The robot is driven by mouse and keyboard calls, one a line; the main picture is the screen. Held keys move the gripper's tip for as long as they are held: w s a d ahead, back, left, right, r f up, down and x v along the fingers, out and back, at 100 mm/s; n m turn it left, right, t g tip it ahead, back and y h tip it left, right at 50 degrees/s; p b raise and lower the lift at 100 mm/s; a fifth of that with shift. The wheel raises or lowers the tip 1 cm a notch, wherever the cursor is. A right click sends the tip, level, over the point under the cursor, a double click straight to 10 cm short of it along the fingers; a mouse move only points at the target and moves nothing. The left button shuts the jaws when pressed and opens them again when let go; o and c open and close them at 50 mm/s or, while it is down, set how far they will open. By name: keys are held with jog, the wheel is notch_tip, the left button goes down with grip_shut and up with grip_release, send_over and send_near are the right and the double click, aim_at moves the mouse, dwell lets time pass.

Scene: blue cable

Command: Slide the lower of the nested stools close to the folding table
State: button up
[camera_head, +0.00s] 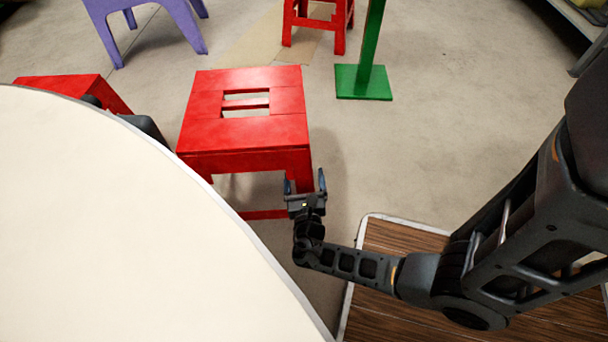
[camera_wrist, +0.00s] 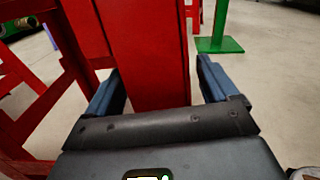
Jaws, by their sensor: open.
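A red square stool (camera_head: 205,125) with a slotted seat stands in the middle of the head view, beside the round white tabletop. I cannot tell whether a second stool is nested in it. My gripper (camera_head: 304,184) is at its near right leg. In the wrist view my gripper (camera_wrist: 160,70) is open, with a wide red leg (camera_wrist: 152,45) between its blue fingers. No clear grip on the leg shows. A large round white tabletop (camera_head: 110,220) fills the lower left. A wood-topped surface with a pale edge (camera_head: 385,300) lies at the lower right. Which one is the folding table is unclear.
Another red stool (camera_head: 65,88) is partly hidden behind the white tabletop. A purple stool or table (camera_head: 150,8), a further red stool (camera_head: 318,22) and a green post on a square base (camera_head: 363,82) stand farther back. Floor right of the post is clear.

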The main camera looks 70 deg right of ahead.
aim_at(305, 189)
jog(key=p+v, duration=0.1)
jog(key=v, duration=0.4)
jog(key=shift+s+a, duration=0.1)
jog(key=shift+a, duration=0.1)
jog(key=shift+s+a, duration=0.25)
jog(key=shift+a, duration=0.3)
